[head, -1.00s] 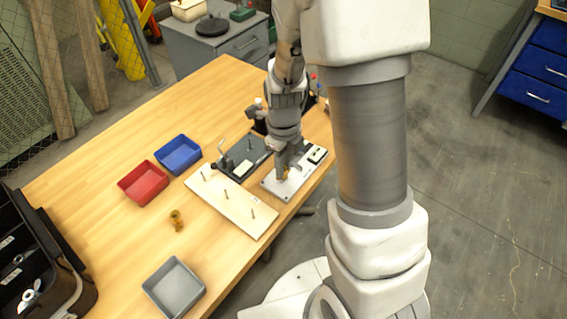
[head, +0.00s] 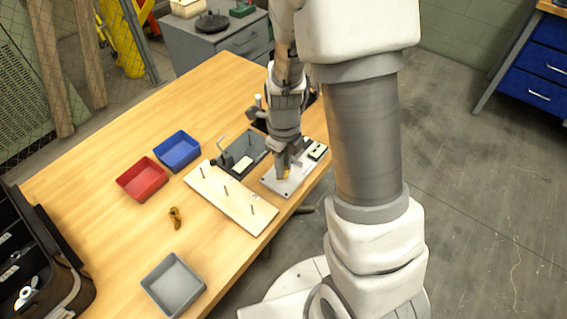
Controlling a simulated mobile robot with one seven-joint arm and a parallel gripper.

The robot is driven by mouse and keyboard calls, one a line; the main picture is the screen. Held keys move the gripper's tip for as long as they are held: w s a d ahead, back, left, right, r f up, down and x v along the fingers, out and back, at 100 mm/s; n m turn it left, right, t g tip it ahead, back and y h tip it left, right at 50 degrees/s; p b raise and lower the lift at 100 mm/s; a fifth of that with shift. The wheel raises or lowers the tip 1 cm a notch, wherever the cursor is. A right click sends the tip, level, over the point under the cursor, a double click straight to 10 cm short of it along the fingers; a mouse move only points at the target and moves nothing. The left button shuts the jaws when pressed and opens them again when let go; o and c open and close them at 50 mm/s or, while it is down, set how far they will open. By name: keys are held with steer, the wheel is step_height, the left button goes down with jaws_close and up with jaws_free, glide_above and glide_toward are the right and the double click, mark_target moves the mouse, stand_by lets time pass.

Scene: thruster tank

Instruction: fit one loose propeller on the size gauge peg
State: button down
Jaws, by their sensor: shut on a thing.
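My gripper (head: 284,168) points down over the light grey plate (head: 273,184) at the table's right edge. It is shut on a small brass-yellow thing (head: 285,175), which looks like a propeller and is mostly hidden by the fingers. The held thing is at or just above the plate. I cannot tell whether it is around a peg, and no peg shows there. Another brass propeller (head: 175,217) lies loose on the table, left of the pale board (head: 228,200) with several thin upright pegs.
A dark plate (head: 243,150) with a crank stands behind the pale board. Red (head: 142,180), blue (head: 178,152) and grey (head: 173,285) trays stand on the table. A black case (head: 40,260) is at the lower left. The table's far left is clear.

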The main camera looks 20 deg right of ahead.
steer(key=shift+f, duration=0.2)
steer(key=c, duration=0.6)
jaws_free()
steer(key=shift+c, duration=0.2)
step_height(320, 180, up, 22)
steer(key=p, duration=0.9)
steer(key=shift+f, duration=0.25)
